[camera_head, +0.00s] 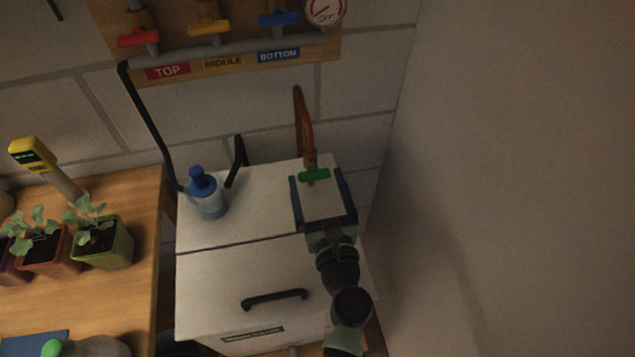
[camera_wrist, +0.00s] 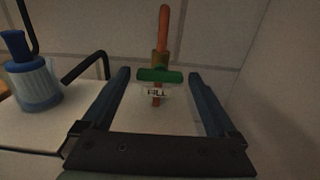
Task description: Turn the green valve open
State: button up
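The green valve (camera_head: 314,174) is a small T-shaped handle on a copper-coloured pipe (camera_head: 304,122) that rises against the wall behind the white cabinet. In the wrist view the green handle (camera_wrist: 160,75) lies crosswise to the pipe, with a small white "FILL" label (camera_wrist: 157,93) below it. My gripper (camera_head: 318,181) is open, with its two fingers (camera_wrist: 158,78) apart and pointing at the valve. In the wrist view the handle appears between the fingertips. I cannot tell whether either finger touches it.
A blue-capped bottle (camera_head: 207,195) stands on the white cabinet (camera_head: 210,285), left of my gripper, near a black bent pipe (camera_head: 238,162). Red, yellow and blue valves (camera_head: 208,20) are on a wall board above. Potted seedlings (camera_head: 102,240) stand on the left table. A bare wall is at right.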

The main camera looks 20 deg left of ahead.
jog(key=c, duration=1.1)
jog(key=n+b, duration=0.2)
jog(key=n, duration=0.2)
jog(key=shift+f+n+b, duration=0.15)
jog(key=shift+n+b, duration=0.15)
jog(key=n+b, duration=0.2)
jog(key=n, duration=0.2)
jog(key=shift+n+b, duration=0.3)
jog(key=n+b, duration=0.3)
jog(key=n, duration=0.2)
jog(key=shift+f, duration=0.1)
jog(key=shift+n+b, duration=1.25)
jog(key=shift+n, duration=0.65)
jog(key=o, duration=1.3)
jog(key=shift+r, duration=0.2)
